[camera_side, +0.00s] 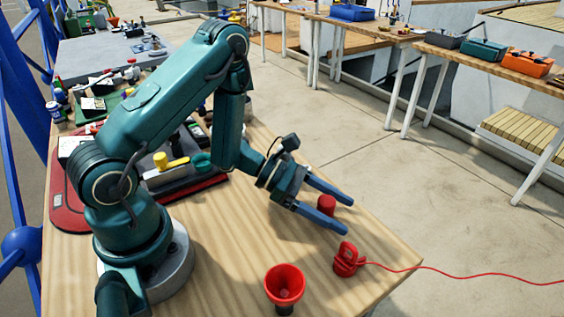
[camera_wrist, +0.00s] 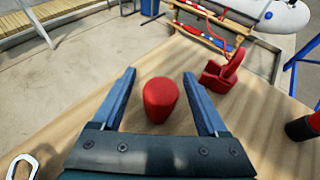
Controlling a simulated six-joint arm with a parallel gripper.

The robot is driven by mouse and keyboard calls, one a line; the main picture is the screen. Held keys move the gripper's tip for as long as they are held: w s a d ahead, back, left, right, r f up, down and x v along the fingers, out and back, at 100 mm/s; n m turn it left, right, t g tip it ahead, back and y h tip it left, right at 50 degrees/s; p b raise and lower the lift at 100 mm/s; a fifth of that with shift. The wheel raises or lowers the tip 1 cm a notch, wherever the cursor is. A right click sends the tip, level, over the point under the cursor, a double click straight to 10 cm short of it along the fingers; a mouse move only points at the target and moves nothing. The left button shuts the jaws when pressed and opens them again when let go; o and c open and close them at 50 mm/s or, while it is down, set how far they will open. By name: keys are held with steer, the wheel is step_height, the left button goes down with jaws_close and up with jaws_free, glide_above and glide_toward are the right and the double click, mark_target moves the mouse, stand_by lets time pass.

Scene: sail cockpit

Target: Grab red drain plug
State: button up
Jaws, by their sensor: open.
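The red drain plug (camera_side: 326,204), a small tapered red piece, stands on the wooden table near its far right edge. In the wrist view the plug (camera_wrist: 160,98) sits between the two blue fingers, nearer the left one, with bare table visible on both sides of it. My gripper (camera_side: 346,214) is open and low over the table, its fingers reaching on either side of the plug. In the wrist view my gripper (camera_wrist: 159,74) shows its fingertips a little past the plug.
A red clip-like piece (camera_side: 346,258) with a thin red cord (camera_side: 440,268) lies close by; it also shows in the wrist view (camera_wrist: 222,72). A red funnel (camera_side: 285,283) stands near the front edge. A metal ring (camera_wrist: 22,166) is at the wrist view's lower left.

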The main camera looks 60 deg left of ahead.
steer(key=shift+w+d+f, duration=0.2)
steer(key=shift+w+d, duration=0.05)
steer(key=shift+d, duration=0.15)
jaws_close()
steer(key=shift+r, duration=0.1)
